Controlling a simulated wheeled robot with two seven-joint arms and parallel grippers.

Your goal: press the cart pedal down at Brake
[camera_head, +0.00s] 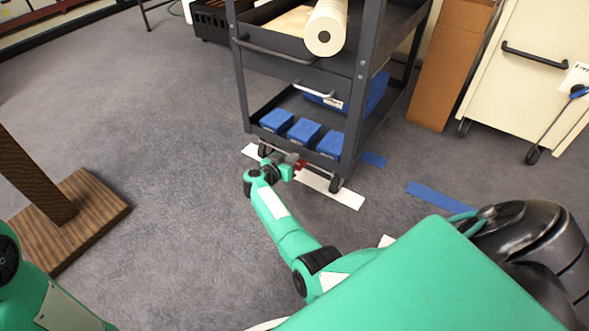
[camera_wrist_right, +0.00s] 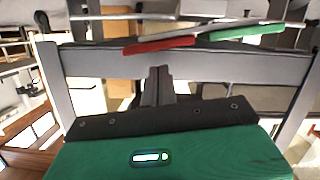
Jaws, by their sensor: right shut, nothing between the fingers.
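The grey cart (camera_head: 364,95) stands on the carpet in front of me. In the head view a small red pedal part (camera_head: 301,164) shows low at its near side. The wrist view shows a pedal bar with a red end (camera_wrist_right: 160,46) at left and a green end (camera_wrist_right: 248,32) at right, tilted up to the right. My right gripper (camera_head: 292,161) is shut and empty, close beside the red part. In the wrist view its dark fingers (camera_wrist_right: 158,75) point toward the bar. I cannot tell whether they touch it. No Brake lettering is readable. My left gripper is out of view.
Several blue boxes (camera_head: 304,131) sit on the cart's lower shelf, and a white roll (camera_head: 326,27) lies above. White tape (camera_head: 340,194) and blue tape (camera_head: 440,196) mark the floor. A cream cabinet (camera_head: 520,90) stands right, a wooden base (camera_head: 85,213) left. Carpet between is clear.

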